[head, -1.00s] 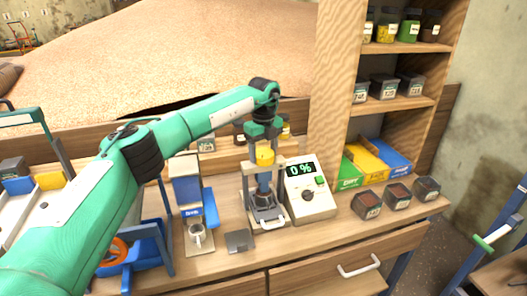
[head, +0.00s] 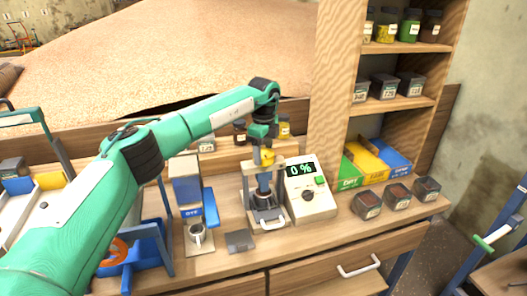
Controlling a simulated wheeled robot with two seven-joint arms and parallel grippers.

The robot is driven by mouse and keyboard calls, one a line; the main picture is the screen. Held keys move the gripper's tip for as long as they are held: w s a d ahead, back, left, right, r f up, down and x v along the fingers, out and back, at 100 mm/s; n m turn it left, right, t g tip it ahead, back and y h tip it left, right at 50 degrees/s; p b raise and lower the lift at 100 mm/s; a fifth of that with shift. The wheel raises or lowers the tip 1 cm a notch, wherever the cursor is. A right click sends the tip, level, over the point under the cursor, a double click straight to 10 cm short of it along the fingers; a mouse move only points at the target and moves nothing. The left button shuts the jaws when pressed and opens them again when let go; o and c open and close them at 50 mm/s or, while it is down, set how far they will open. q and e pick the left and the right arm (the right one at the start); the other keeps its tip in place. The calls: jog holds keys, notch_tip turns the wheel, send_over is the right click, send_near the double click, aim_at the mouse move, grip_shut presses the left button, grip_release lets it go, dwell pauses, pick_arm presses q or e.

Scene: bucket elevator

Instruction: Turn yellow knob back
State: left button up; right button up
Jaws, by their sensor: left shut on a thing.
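The yellow knob (head: 268,157) sits on top of a small grey press-like device (head: 262,190) on the bench. My left gripper (head: 264,150) reaches down from above and is shut on the yellow knob, covering part of it. Beside the device on the right stands a white meter (head: 309,190) with a dark dial, a green button and a display reading 0 %. My right gripper is not in the view.
A blue dispenser (head: 187,186) with a metal cup (head: 196,233) below stands to the left. A grey flat block (head: 239,240) lies in front. Dark sample boxes (head: 367,205) and colored packets are at the right, beside a wooden shelf (head: 400,104).

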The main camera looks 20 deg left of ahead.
aim_at(264, 153)
pick_arm(q)
jog(key=shift+r, duration=0.15)
jog(key=o, duration=1)
jog(key=shift+r, duration=0.5)
notch_tip(264, 153, up, 3)
jog(key=shift+r+b, duration=0.2)
jog(key=shift+b, duration=0.4)
notch_tip(264, 153, up, 9)
jog(key=shift+r+b, duration=0.15)
jog(key=shift+b, duration=0.35)
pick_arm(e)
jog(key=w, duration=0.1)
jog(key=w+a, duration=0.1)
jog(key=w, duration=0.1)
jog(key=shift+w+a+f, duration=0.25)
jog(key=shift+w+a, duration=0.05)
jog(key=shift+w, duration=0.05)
